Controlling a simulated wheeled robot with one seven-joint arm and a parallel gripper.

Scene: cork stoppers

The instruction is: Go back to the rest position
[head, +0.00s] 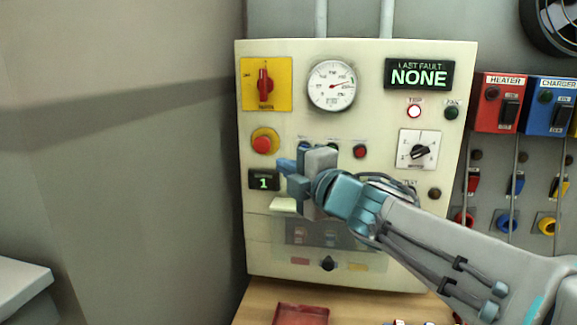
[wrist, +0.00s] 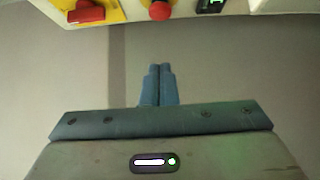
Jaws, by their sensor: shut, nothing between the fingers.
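My gripper (head: 284,172) is in front of the left part of a cream control panel (head: 350,230), and my arm reaches in from the lower right. In the wrist view the two blue fingers (wrist: 157,84) lie together, shut with nothing between them. Their tips point toward the panel's edge, near the red round button (wrist: 161,11). In the head view this button (head: 262,144) is just up and left of the fingers. Whether the fingers touch the panel cannot be told. My gripper and forearm hide part of the panel's middle and lower right.
The panel carries a red rotary switch (head: 264,86), a gauge (head: 332,85), a display reading NONE (head: 419,75) and a small display reading 1 (head: 263,181). Red and blue boxes (head: 499,103) hang at right. A red tray (head: 301,314) lies on the wooden surface below. The left wall side is clear.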

